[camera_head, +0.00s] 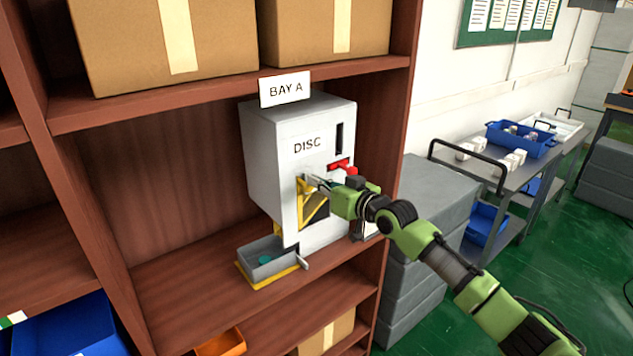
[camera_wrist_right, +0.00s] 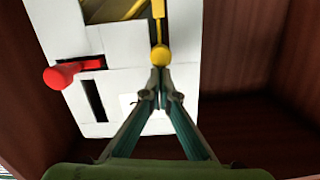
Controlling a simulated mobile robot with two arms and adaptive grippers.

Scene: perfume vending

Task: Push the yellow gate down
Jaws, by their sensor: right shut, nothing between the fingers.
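The yellow gate (camera_head: 304,206) is a thin yellow frame on the front of the white DISC machine (camera_head: 275,165), by a dark opening. In the right wrist view a yellow bar ends in a round yellow knob (camera_wrist_right: 160,54). My right gripper (camera_head: 317,181) is shut and empty at the gate's upper end. In the right wrist view its fingertips (camera_wrist_right: 160,73) are right at the knob; I cannot tell whether they touch it. My left gripper is not in view.
A red lever (camera_head: 343,166) sticks out beside the gate and shows in the wrist view (camera_wrist_right: 62,76). Shelf walls enclose the bay. Grey boxes and a cart (camera_head: 500,178) stand right.

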